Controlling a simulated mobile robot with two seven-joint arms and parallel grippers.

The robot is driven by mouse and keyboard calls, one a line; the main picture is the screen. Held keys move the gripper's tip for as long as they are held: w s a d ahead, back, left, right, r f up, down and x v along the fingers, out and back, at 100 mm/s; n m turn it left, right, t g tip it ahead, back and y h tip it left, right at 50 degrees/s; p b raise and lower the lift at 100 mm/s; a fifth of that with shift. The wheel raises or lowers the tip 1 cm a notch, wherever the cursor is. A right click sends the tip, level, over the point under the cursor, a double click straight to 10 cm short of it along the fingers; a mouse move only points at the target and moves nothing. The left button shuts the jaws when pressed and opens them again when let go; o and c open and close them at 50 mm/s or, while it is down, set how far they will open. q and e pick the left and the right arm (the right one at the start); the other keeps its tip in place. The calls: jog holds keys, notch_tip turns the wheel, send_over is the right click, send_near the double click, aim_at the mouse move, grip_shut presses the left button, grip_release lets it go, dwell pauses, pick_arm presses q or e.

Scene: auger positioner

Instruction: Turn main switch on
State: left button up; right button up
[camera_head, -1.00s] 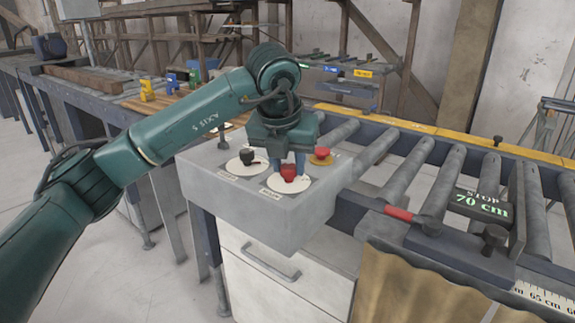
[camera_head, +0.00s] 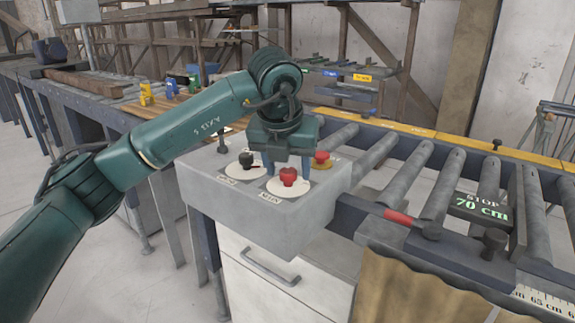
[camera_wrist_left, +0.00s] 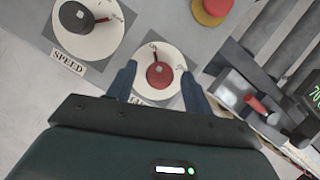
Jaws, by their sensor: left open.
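The main switch is a red knob (camera_head: 288,176) on a round white dial, on top of the grey control box (camera_head: 250,218). In the left wrist view the red knob (camera_wrist_left: 159,75) has its pointer toward the top, slightly left. My left gripper (camera_head: 287,166) is above the knob with its fingers apart. In the left wrist view the open fingers (camera_wrist_left: 157,82) stand on either side of the red knob, with gaps to it. The dial's label is partly hidden by the gripper there. My right gripper is not in view.
A black speed knob (camera_head: 246,158) sits left of the red one, its dial close to my gripper. A red mushroom button (camera_head: 321,157) on a yellow base sits to the right. A roller conveyor (camera_head: 420,180) with a red-handled lever (camera_head: 400,216) extends to the right.

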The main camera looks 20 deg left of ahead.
pick_arm(q)
jog(key=v, duration=1.3)
